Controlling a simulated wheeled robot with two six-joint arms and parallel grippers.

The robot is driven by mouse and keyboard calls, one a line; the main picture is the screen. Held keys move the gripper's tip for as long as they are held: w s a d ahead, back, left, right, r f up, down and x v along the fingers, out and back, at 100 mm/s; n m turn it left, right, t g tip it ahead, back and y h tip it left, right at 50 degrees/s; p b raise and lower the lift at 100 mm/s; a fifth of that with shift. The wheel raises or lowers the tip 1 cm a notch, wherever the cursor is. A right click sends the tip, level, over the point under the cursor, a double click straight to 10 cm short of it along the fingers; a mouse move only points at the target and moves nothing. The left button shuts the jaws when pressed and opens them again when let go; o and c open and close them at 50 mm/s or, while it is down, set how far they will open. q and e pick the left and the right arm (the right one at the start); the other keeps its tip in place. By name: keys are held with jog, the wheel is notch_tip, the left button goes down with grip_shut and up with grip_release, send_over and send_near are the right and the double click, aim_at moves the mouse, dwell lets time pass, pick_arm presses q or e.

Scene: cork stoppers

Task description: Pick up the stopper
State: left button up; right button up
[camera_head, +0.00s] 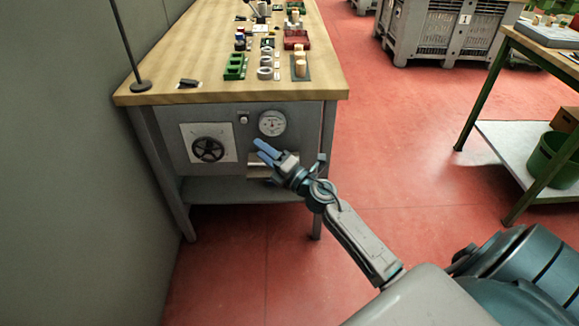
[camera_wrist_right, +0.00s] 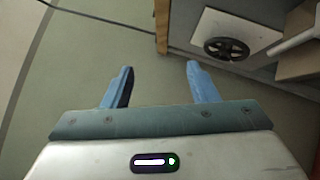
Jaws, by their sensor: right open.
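Cork-coloured stoppers (camera_head: 300,68) stand in a row on a dark strip near the right front of the wooden workbench (camera_head: 210,95). More small light pieces stand farther back on the bench. My right gripper (camera_head: 263,150) is in front of the bench, below the top's front edge and apart from the stoppers. In the right wrist view its two blue fingers (camera_wrist_right: 160,85) are spread apart with nothing between them. No stopper shows in the right wrist view. My left gripper is in neither view.
The bench front carries a black handwheel (camera_head: 208,149) and a round gauge (camera_head: 272,123). A green rack (camera_head: 235,67) and a red tray (camera_head: 296,40) stand near the stoppers. A lamp base (camera_head: 141,86) is at left.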

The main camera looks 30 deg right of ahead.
jog(key=w+f+n+g+y+b, duration=0.1)
jog(key=w+n+g+y, duration=0.3)
jog(key=n+g, duration=0.9)
jog(key=s+d+f+n+g+h+b, duration=0.1)
jog(key=d+n+g+h, duration=0.2)
jog(key=d, duration=0.4)
jog(key=s+d+f+n+h+b, duration=0.1)
jog(key=d+n+h, duration=0.2)
jog(key=d+h, duration=0.3)
jog(key=shift+y, duration=0.7)
jog(key=x, duration=0.2)
jog(key=d+x, duration=0.1)
jog(key=x, duration=0.1)
jog(key=shift+w+f, duration=0.15)
jog(key=shift+f, duration=0.15)
jog(key=x, duration=0.5)
jog(key=shift+w+a+f, duration=0.1)
jog(key=shift+w, duration=0.2)
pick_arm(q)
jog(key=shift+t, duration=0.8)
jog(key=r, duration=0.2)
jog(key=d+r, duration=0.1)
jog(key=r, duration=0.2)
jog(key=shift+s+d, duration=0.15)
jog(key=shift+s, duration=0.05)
pick_arm(e)
jog(key=c, duration=1)
